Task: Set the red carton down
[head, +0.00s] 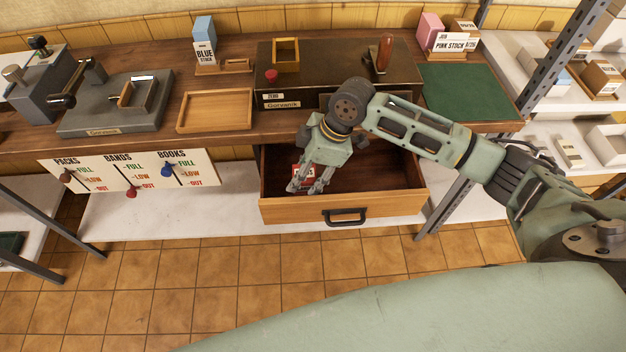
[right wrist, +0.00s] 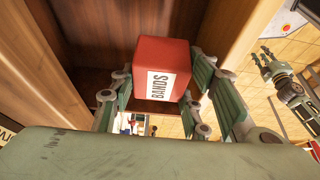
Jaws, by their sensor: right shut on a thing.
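The red carton (head: 304,171), with a white label reading BANDS, is between the fingers of my right gripper (head: 309,188). In the right wrist view the carton (right wrist: 162,70) sits between the green finger pads, and the right gripper (right wrist: 163,88) is shut on it. The carton is inside the open wooden drawer (head: 345,207), toward its left side. I cannot tell whether it touches the drawer floor. My left gripper (right wrist: 264,60) shows small at the right of the right wrist view, its fingers apart and empty; it is not in the head view.
The counter (head: 235,82) overhangs the drawer's back. On it stand a wooden tray (head: 215,110), a grey press (head: 117,103) and a green mat (head: 462,92). A board with PACKS, BANDS and BOOKS sliders (head: 130,172) hangs left of the drawer. The drawer's right part looks empty.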

